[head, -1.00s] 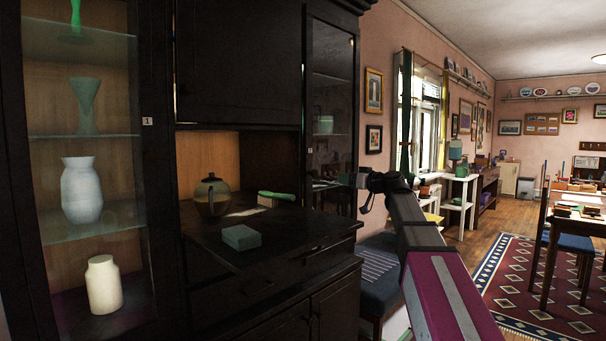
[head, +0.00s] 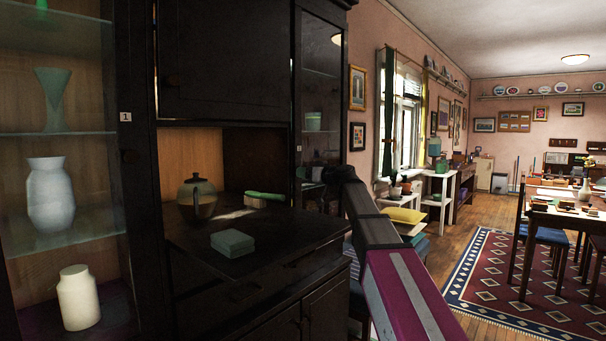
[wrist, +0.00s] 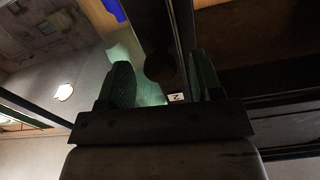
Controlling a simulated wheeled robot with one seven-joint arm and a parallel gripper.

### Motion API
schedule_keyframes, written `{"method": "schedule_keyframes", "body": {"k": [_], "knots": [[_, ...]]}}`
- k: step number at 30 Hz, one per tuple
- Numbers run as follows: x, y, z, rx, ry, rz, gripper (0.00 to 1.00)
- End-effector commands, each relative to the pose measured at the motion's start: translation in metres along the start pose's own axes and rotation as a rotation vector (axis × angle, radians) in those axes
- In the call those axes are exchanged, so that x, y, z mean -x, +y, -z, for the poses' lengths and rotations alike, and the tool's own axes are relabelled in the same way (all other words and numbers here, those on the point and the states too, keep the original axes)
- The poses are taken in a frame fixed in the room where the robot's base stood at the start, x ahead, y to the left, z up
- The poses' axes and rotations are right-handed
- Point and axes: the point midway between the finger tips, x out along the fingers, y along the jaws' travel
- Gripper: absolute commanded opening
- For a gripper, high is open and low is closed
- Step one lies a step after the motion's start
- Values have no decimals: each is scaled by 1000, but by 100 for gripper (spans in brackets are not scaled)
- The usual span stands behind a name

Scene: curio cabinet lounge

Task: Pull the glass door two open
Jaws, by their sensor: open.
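Glass door two (head: 321,90) is the narrow dark-framed door at the right end of the black cabinet in the head view. It looks shut, and its glass reflects a lamp. In the wrist view its frame (wrist: 148,28) runs between my fingers, with a small "2" label (wrist: 176,97). A dark round knob (wrist: 160,68) shows between the fingertips. My gripper (wrist: 163,76) is open, one finger on each side of the knob; I cannot tell if either touches it. In the head view my gripper is dark and hard to make out against the door.
Glass door one (head: 60,190), at left, has vases behind it.

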Motion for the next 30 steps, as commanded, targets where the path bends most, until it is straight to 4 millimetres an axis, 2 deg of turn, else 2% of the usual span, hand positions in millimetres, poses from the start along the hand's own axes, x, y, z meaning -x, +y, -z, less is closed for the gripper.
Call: {"method": "schedule_keyframes", "body": {"k": [1,6,15,16,17,21,30], "knots": [[-8,1,0,0,0,1,59],[-18,0,0,0,0,1,59],[-20,0,0,0,0,0,59],[-19,0,0,0,0,0,56],[-19,0,0,0,0,0,46],[-19,0,0,0,0,0,1],[-12,5,0,0,-1,8,0]]}}
